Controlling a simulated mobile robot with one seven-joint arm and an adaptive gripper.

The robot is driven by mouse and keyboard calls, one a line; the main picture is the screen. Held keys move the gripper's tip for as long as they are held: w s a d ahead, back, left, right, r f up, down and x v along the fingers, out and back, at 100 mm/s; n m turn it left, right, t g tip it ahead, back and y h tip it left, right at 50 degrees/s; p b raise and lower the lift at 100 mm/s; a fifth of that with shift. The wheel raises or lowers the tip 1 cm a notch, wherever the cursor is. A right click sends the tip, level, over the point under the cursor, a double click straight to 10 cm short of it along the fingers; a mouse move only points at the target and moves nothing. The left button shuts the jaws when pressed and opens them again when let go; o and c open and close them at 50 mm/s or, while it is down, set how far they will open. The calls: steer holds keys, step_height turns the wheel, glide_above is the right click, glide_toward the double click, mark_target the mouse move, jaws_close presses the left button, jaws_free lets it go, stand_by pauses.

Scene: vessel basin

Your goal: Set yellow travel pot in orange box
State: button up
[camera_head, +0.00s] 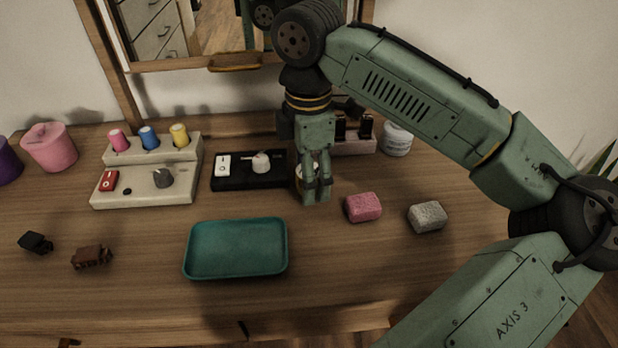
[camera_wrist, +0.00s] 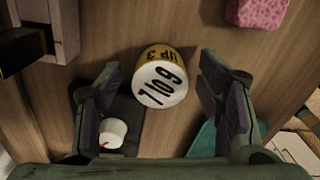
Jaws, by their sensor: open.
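A short round pot (camera_wrist: 163,78) with a yellow side and a white top with black lettering stands on the table in the wrist view. My gripper (camera_wrist: 160,70) is open above it, one finger on each side of the pot, with visible gaps. I cannot make out an orange box in either view.
A teal tray (camera_head: 236,272) lies empty in front. A pink sponge (camera_head: 363,207) and a grey sponge (camera_head: 427,217) lie to the right. A mirror is behind.

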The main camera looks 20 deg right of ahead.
steer(key=shift+c, duration=0.2)
steer(key=c, duration=1.1)
steer(key=shift+r, duration=0.15)
